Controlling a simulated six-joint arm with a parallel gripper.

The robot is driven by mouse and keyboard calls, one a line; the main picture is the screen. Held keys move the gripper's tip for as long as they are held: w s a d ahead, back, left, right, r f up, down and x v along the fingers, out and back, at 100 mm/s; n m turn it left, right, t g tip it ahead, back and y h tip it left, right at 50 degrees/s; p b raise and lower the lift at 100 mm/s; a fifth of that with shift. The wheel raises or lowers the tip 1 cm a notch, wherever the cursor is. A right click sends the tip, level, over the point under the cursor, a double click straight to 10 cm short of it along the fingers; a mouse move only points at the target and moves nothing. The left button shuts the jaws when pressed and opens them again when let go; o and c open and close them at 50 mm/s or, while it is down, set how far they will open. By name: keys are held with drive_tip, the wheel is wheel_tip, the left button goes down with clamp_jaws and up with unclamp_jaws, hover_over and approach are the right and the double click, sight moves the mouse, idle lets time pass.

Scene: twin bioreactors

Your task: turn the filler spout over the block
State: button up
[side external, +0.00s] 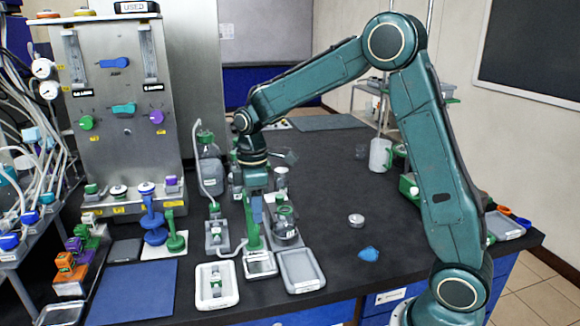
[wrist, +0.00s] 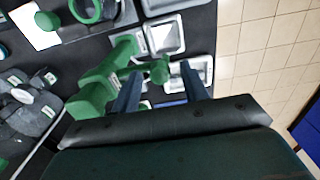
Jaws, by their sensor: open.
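The green filler (side external: 251,228) stands near the front of the bench, its upper part partly covered by my gripper (side external: 257,212). In the wrist view the green filler body (wrist: 98,95) lies left of my fingers, and a thin green arm with a round end, seemingly the spout (wrist: 157,70), reaches between them. My gripper (wrist: 160,72) is open, with one finger on each side of that round end; I cannot tell whether either touches it. A small square metal-and-white piece (side external: 261,265) sits at the filler's foot. I cannot tell whether it is the block.
White-rimmed trays (side external: 200,290) and (side external: 318,272) flank the square piece. A clear vessel with a green ring (side external: 287,228) stands close behind. A blue lump (side external: 369,254) and a round metal lid (side external: 356,220) lie to the right, with bare bench around them.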

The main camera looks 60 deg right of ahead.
clamp_jaws()
drive_tip(key=shift+s+d, duration=0.1)
drive_tip(key=shift+d+r+n, duration=0.1)
drive_tip(key=shift+d+n, duration=1.8)
drive_tip(key=shift+n, duration=1.15)
drive_tip(key=shift+d+f+n, duration=0.1)
drive_tip(key=shift+d+n, duration=1.85)
drive_tip(key=shift+n, duration=1.05)
drive_tip(key=shift+d+r+n, duration=0.1)
drive_tip(key=shift+d+n, duration=1.8)
drive_tip(key=shift+n, duration=1.15)
drive_tip(key=shift+w, duration=0.2)
